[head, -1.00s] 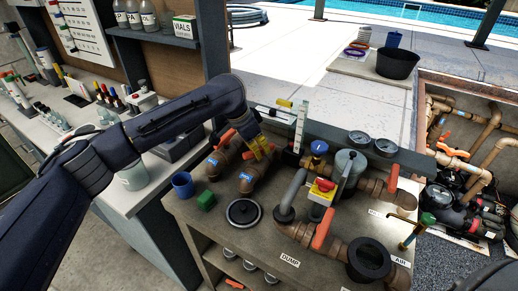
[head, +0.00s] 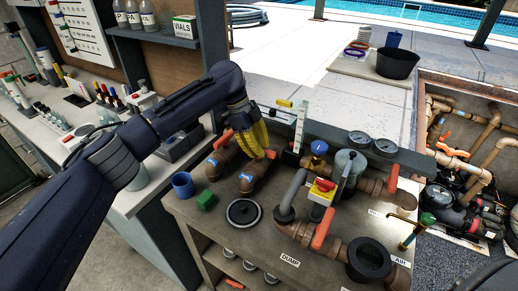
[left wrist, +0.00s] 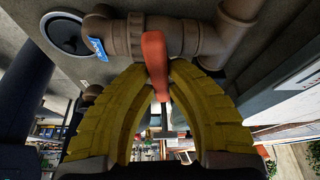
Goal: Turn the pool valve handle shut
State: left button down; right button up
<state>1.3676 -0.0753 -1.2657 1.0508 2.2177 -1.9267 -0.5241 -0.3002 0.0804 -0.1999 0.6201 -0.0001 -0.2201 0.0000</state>
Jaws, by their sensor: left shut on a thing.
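My left gripper (head: 265,149) is at the upper end of the right-hand brown pipe valve (head: 250,178) on the bench. In the left wrist view its two yellow fingers (left wrist: 160,80) are closed around an orange-red handle (left wrist: 154,52), which stands out from the brown pipe body (left wrist: 185,38) with a blue tag. In the head view only the tip of that handle (head: 271,154) shows beside the fingers. A second brown valve (head: 220,160) with an orange handle (head: 222,139) sits just to the left. My right gripper is not in view.
Grey pipe, a red-and-yellow switch (head: 322,190) and other orange handles (head: 321,229) stand to the right.

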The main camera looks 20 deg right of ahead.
pick_arm(q)
jog(key=shift+m+g, duration=0.3)
jog(key=shift+m, duration=0.3)
jog(key=shift+f+m+y, duration=0.1)
jog(key=shift+m+y, duration=0.2)
jog(key=c, duration=1.3)
grip_release()
jog(key=v, duration=1.2)
